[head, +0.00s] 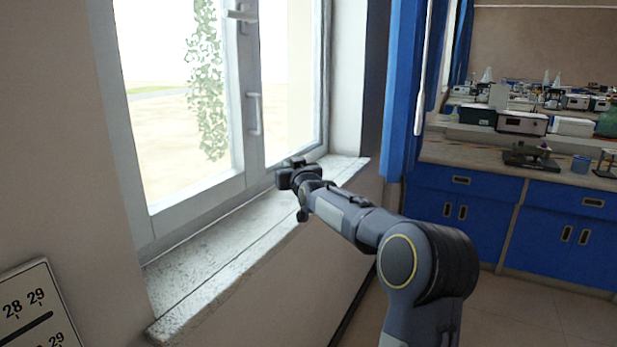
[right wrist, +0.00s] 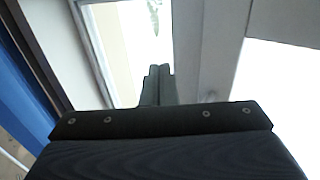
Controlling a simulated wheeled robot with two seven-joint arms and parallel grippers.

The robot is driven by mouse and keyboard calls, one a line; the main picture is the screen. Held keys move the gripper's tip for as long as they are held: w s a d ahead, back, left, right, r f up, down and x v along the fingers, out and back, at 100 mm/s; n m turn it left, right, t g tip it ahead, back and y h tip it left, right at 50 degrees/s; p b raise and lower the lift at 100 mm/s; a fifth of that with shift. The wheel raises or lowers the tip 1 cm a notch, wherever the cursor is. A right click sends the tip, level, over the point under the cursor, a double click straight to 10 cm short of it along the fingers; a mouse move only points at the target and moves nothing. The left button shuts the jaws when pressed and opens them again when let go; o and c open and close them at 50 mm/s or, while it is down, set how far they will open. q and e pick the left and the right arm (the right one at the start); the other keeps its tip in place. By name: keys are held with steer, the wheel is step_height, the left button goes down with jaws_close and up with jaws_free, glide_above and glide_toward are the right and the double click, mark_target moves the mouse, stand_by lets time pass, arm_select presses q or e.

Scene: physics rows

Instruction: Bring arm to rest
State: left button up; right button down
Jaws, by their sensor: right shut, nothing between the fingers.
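My right arm reaches forward from the lower right in the head view, with its gripper (head: 290,172) above the far part of the window sill, close to the window frame. In the right wrist view the two fingers of the right gripper (right wrist: 158,72) lie side by side, shut, with nothing between them. They point toward the window frame and glass. I cannot tell whether the fingertips touch the frame. My left gripper is in neither view.
The stone sill (head: 215,270) runs under the window (head: 245,120), which has handles. A blue curtain (head: 403,85) hangs right of it. Blue cabinets (head: 470,215) with lab equipment stand behind. A calendar-like board (head: 35,305) is at lower left. Open floor (head: 520,310) lies at lower right.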

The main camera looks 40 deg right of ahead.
steer(key=shift+s+d+r, duration=0.1)
steer(key=shift+s+d, duration=0.2)
steer(key=shift+s, duration=0.55)
steer(key=shift+s+d+f, duration=0.1)
steer(key=shift+s+d, duration=0.25)
steer(key=shift+s, duration=0.45)
steer(key=shift+s+d+r, duration=0.1)
steer(key=shift+s+d, duration=0.2)
steer(key=shift+s, duration=0.55)
steer(key=s+a+f+n+g+y, duration=0.1)
steer(key=s+a+f+g+y, duration=0.15)
steer(key=s+a, duration=0.4)
steer(key=s+a+f+g+y, duration=0.1)
steer(key=s+a+f, duration=0.2)
steer(key=a, duration=0.7)
steer(key=s+a+f+g+y, duration=0.2)
steer(key=s+a+f, duration=0.4)
steer(key=s, duration=0.3)
steer(key=s+a+f+n+g+y, duration=0.1)
steer(key=s+a+f+g+y, duration=0.15)
steer(key=s+a+f, duration=0.45)
steer(key=s+a+f+g+y, duration=0.25)
steer(key=s+a+f, duration=0.25)
steer(key=s, duration=0.5)
step_height(320, 180, up, 13)
steer(key=p, duration=1.2)
steer(key=shift+s+a+g+p, duration=0.15)
steer(key=shift+a+g+p, duration=0.1)
steer(key=shift+g+p, duration=0.1)
